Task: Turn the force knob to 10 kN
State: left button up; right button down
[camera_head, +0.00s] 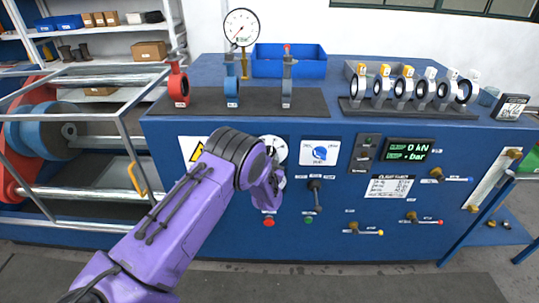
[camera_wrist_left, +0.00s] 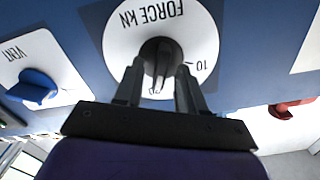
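The force knob (camera_wrist_left: 161,52) is black and sits on a round white dial (camera_wrist_left: 120,45) that reads FORCE KN upside down in the left wrist view. A 10 mark shows right of the knob; another number below it is partly hidden. My left gripper (camera_wrist_left: 160,78) faces the dial, one finger on each side of the knob. The fingers stand apart; I cannot tell whether they touch it. In the head view my left gripper (camera_head: 274,183) hides much of the dial (camera_head: 273,147). A green display (camera_head: 407,149) reads 0 kN. My right gripper is not in view.
A blue VENT knob (camera_wrist_left: 34,86) is beside the dial, also seen in the head view (camera_head: 320,153). A black lever (camera_head: 316,194) and small valve handles are to the right. A red button (camera_head: 269,222) sits below. Valves (camera_head: 424,92) stand on the bench top.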

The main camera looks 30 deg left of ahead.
pick_arm(q)
jog(key=shift+w+a, duration=0.1)
jog(key=shift+w, duration=0.05)
grip_shut()
jog(key=shift+s+a+f+n+b, duration=0.1)
jog(key=shift+a+n+b, duration=0.05)
jog(key=shift+n+b, duration=3.7)
jog(key=shift+s+a+f+n+b, duration=0.15)
jog(key=shift+n+b, duration=2.35)
jog(key=shift+n, duration=2.55)
jog(key=shift+r, duration=0.1)
